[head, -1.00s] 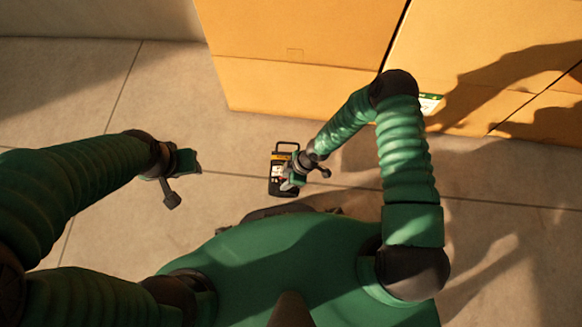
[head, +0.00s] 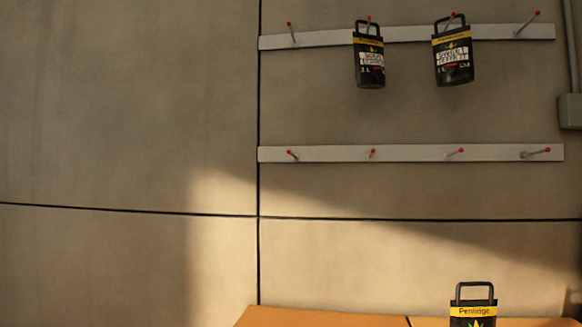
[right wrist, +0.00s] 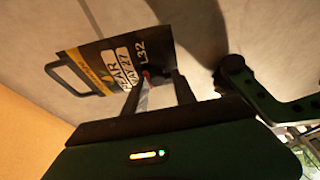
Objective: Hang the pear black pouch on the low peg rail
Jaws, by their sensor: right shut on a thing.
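The pear black pouch (right wrist: 114,65) is in the right wrist view, dark with a yellow band, a white label reading PEAR and a black loop handle. My right gripper (right wrist: 162,80) is shut on its end away from the handle, and the handle points left. The low peg rail (head: 410,153) is a grey strip on the wall in the head view. It has several red-tipped pegs, all empty. Neither gripper is in the head view.
On the upper rail (head: 315,38) hang two black pouches, one left (head: 369,58) and one right (head: 453,55). A grey conduit box (head: 570,111) is at the right.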

